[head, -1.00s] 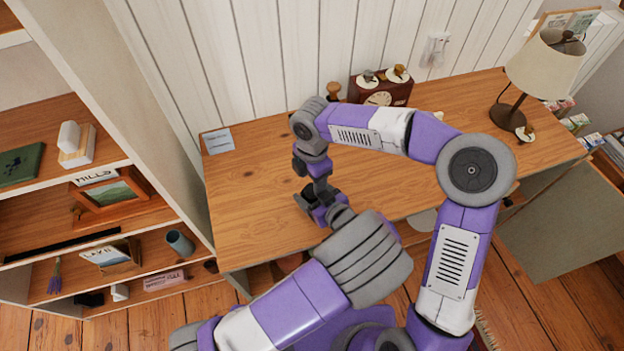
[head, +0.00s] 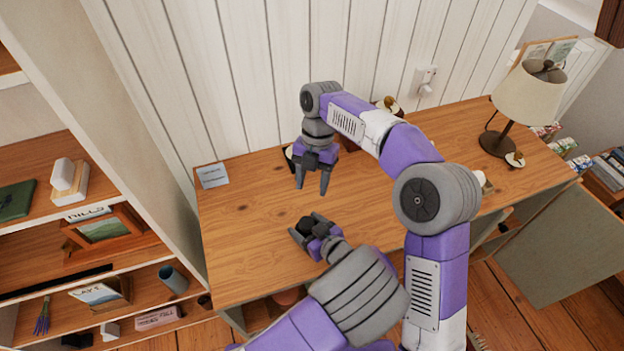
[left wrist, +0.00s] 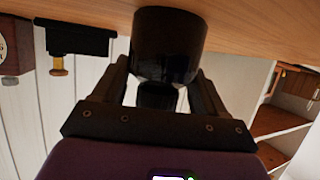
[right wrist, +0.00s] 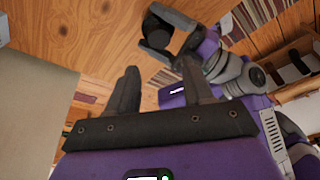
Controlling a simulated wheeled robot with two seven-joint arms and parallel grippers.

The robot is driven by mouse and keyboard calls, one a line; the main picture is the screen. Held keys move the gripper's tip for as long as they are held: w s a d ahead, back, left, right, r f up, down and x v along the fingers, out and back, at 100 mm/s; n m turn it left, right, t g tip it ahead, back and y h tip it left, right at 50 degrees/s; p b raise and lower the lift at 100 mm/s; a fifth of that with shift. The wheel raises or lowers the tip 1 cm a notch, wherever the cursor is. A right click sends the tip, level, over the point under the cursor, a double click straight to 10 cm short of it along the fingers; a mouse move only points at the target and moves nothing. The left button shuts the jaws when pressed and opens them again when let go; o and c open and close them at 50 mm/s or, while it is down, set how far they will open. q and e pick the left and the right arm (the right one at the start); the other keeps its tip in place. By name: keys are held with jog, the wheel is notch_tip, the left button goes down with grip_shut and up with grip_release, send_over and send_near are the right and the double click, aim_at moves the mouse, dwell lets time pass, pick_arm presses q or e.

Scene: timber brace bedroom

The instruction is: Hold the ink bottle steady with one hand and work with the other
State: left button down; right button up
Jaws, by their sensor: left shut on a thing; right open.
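The ink bottle (head: 306,226) is small and black, near the front left of the wooden desk (head: 245,245). My left gripper (head: 309,228) is shut on it. In the left wrist view the bottle (left wrist: 168,45) sits between the fingers, its wide body against or very near the desk top and its narrower dark part toward the palm. My right gripper (head: 313,187) is open and empty, above the desk behind the bottle, fingers pointing down. In the right wrist view the bottle's dark round top (right wrist: 157,32) shows beyond the open fingers. I cannot tell whether it is capped.
A lamp (head: 525,100) stands at the desk's right end. A card (head: 212,176) lies at the back left. A black stand with a brass knob (left wrist: 80,42) is by the wall, partly behind my right gripper in the head view. A bookshelf (head: 150,200) flanks the left side.

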aim_at(307, 222)
jog(key=shift+r, duration=0.15)
jog(key=x, duration=1.2)
jog(key=shift+c, duration=0.3)
jog(key=c, duration=0.8)
jog(key=m, duration=0.3)
jog(key=m+t+y, duration=0.1)
jog(key=m, duration=0.2)
jog(key=shift+y, duration=0.3)
